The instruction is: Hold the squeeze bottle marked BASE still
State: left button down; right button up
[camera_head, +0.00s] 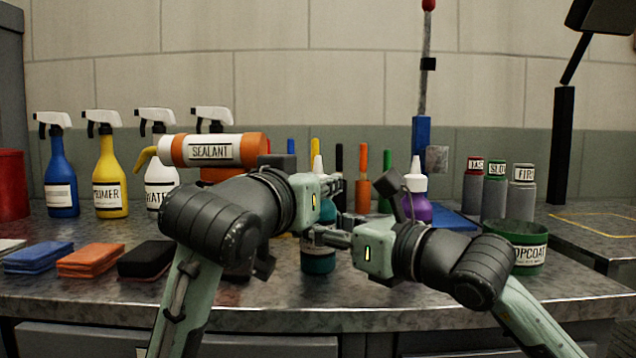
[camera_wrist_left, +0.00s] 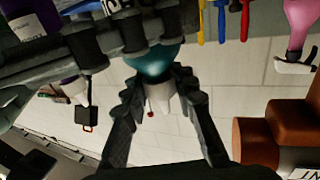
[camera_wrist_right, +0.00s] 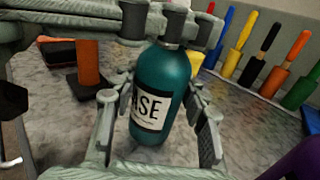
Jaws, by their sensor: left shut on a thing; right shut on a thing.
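The teal squeeze bottle marked BASE (camera_head: 318,262) stands upright near the bench front, between my two grippers. Its label reads "ASE" in the right wrist view (camera_wrist_right: 160,85), with the first letter hidden. My left gripper (camera_head: 333,186) is shut on its upper part near the white nozzle; the left wrist view shows the fingers (camera_wrist_left: 160,100) on both sides of the nozzle. My right gripper (camera_head: 330,238) is shut on the bottle body from the right, with fingers (camera_wrist_right: 160,120) on either side. The bottle's middle is partly hidden by the grippers in the head view.
A purple bottle (camera_head: 416,205) is just behind my right gripper. A green TOPCOAT tub (camera_head: 515,235) and grey canisters (camera_head: 495,195) are at right.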

pick_arm(q)
jog(key=shift+f+m+g+h, duration=0.1)
jog(key=shift+m+g+h, duration=0.8)
jog(key=shift+h, duration=0.45)
jog(key=shift+m+g+h, duration=0.7)
jog(key=shift+m+h, duration=0.3)
jog(key=shift+h, duration=0.35)
jog(key=c, duration=1.2)
grip_release()
jog(key=shift+o, duration=0.2)
jog(key=v, duration=1.2)
